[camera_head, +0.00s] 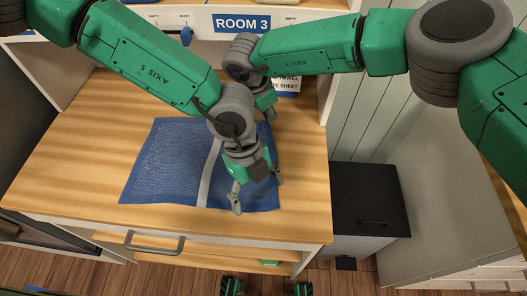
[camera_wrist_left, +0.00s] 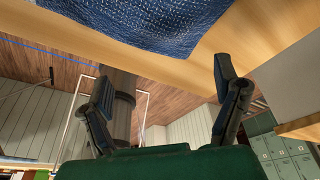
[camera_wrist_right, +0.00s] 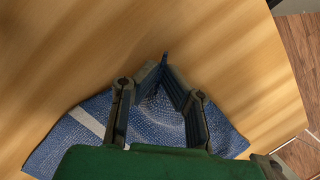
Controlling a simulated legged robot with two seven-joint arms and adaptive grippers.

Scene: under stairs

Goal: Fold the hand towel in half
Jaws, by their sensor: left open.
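The blue hand towel (camera_head: 165,160) with a white stripe lies spread on the wooden top, its right part partly hidden by my arms. My left gripper (camera_head: 257,193) is open over the towel's near right part, one fingertip near its front right corner. In the left wrist view the towel (camera_wrist_left: 150,18) shows at the top, with nothing between the open fingers (camera_wrist_left: 164,82). My right gripper (camera_head: 270,114) is at the towel's far right corner. In the right wrist view its fingertips (camera_wrist_right: 164,66) meet on a bit of blue cloth at the towel's corner (camera_wrist_right: 155,110).
The wooden counter (camera_head: 80,160) is clear left of the towel, with a drawer handle (camera_head: 155,243) below its front edge. A dark bin (camera_head: 368,200) stands to the right. A shelf with a ROOM 3 sign (camera_head: 241,23) is behind.

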